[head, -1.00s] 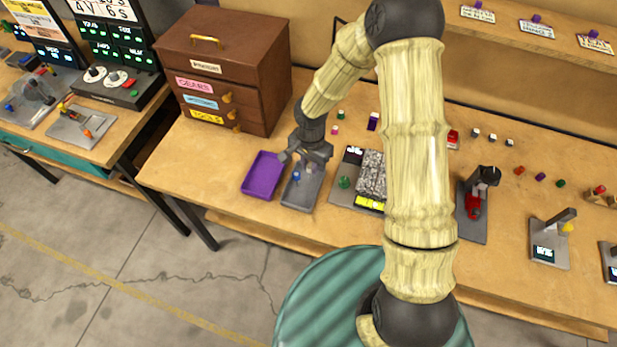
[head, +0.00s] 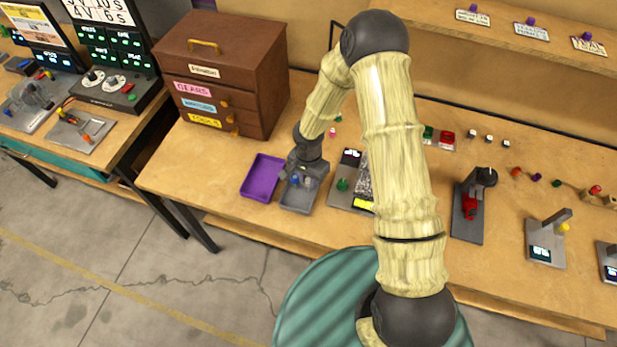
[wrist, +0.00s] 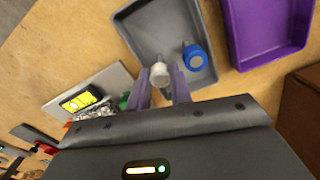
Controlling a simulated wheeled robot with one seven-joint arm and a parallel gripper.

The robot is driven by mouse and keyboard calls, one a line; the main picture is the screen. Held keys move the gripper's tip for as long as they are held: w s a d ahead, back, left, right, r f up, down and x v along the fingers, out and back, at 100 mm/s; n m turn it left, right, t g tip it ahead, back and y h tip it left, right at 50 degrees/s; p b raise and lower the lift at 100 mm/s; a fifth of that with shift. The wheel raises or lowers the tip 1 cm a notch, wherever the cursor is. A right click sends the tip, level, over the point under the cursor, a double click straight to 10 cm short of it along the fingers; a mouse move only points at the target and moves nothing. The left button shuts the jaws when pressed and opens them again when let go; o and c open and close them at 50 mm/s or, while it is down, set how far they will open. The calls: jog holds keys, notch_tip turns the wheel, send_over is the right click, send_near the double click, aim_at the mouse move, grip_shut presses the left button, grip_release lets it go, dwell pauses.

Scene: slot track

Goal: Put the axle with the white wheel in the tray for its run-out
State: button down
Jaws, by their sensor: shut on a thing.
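The white wheel (wrist: 159,73) with its axle is at my gripper (wrist: 164,88), at the fingertips, and the gripper is shut on it. The axle itself is mostly hidden. It is over the inside of the grey tray (wrist: 150,25); I cannot tell whether it touches the tray floor. An axle with a blue wheel (wrist: 195,57) is in the same tray, beside the white one. In the head view my gripper (head: 300,172) is low at the back of the grey tray (head: 297,205) and hides part of it.
A purple tray (head: 262,178) lies just left of the grey tray and is empty. A brown drawer cabinet (head: 232,75) stands behind it.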

aim_at(308, 180)
jog(key=shift+f, duration=0.15)
jog(key=c, duration=1.5)
grip_release()
jog(key=shift+c, duration=0.2)
jog(key=shift+r, duration=0.2)
notch_tip(308, 180, up, 12)
jog(key=shift+b, duration=0.4)
